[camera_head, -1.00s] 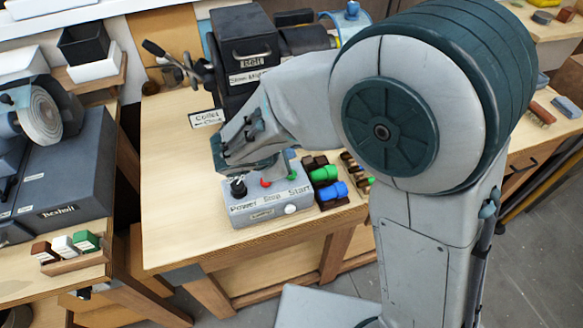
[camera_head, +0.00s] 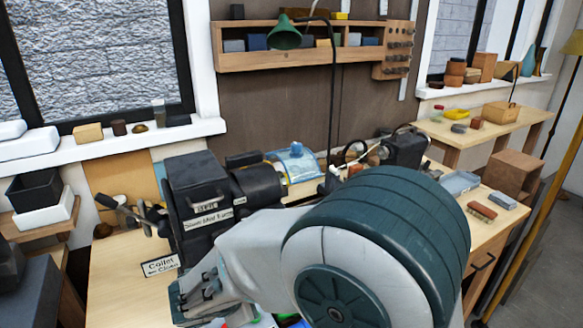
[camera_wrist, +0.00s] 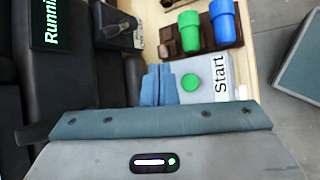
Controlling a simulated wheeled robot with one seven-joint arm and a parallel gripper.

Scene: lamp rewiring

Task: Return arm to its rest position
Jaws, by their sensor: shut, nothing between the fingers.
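My arm crosses the lower middle of the head view, with its large grey and dark teal joint in front. Its wrist end is at the lower left, below the sign reading "Collet" (camera_head: 161,265); the fingertips cannot be made out there. In the wrist view my gripper (camera_wrist: 159,74) shows as two blue-grey fingers, shut together and empty. They are beside the grey control box (camera_wrist: 205,68) with its green button (camera_wrist: 190,83) and "Start" label. I cannot tell the height of the fingers above it.
The black machine (camera_head: 200,190) stands close behind my wrist on the wooden bench (camera_head: 112,290). In the wrist view a green cup-like piece (camera_wrist: 189,32) and a blue one (camera_wrist: 223,22) sit in a dark brown holder. A screen (camera_wrist: 45,22) reads "Running". A green lamp (camera_head: 286,33) hangs behind.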

